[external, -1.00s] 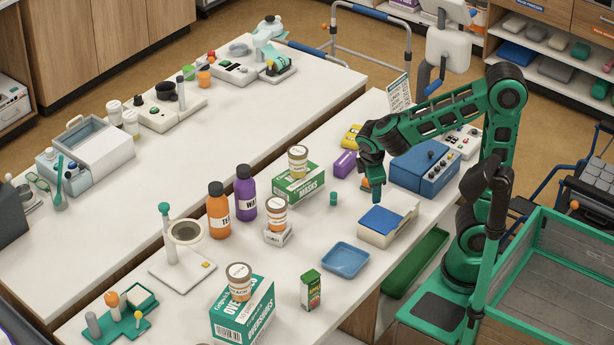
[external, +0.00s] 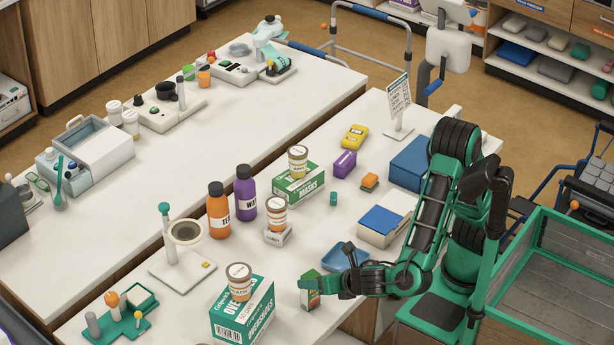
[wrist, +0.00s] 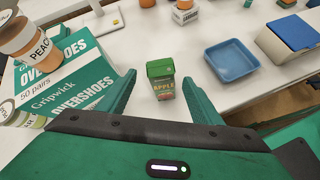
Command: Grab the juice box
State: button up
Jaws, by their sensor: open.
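The juice box (wrist: 162,82) is a small green carton labelled apple. It stands upright on the white table. In the wrist view it is between and beyond the two green fingers of my gripper (wrist: 158,95), which are apart with nothing held. In the external view my gripper (external: 318,283) is over the front of the table at the juice box (external: 312,298), whose upper part is partly hidden by it. I cannot tell whether a finger touches the carton.
A green overshoes box (external: 243,310) with a peach jar (external: 239,283) on top stands left of the juice box. A blue tray (wrist: 231,60) lies close to its right. A white box with a blue top (external: 382,222) is farther back. Bare table lies behind the carton.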

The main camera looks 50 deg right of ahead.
aim_at(315, 292)
jog(key=f+n, duration=0.1)
jog(key=s+f+n+t, duration=0.1)
jog(key=f+t, duration=0.1)
jog(key=shift+s+a+f+n, duration=0.25)
jog(key=shift+a+n, duration=0.1)
jog(key=shift+n, duration=0.05)
jog(key=shift+w+d+f+n+t, duration=0.45)
jog(key=shift+f+n+t, duration=0.15)
jog(key=shift+t, duration=0.1)
jog(key=shift+x, duration=2.3)
jog(key=shift+w+d+r, duration=0.1)
jog(key=shift+w, duration=0.1)
jog(key=shift+w, duration=0.1)
jog(key=c, duration=1.3)
jog(key=shift+o, duration=0.2)
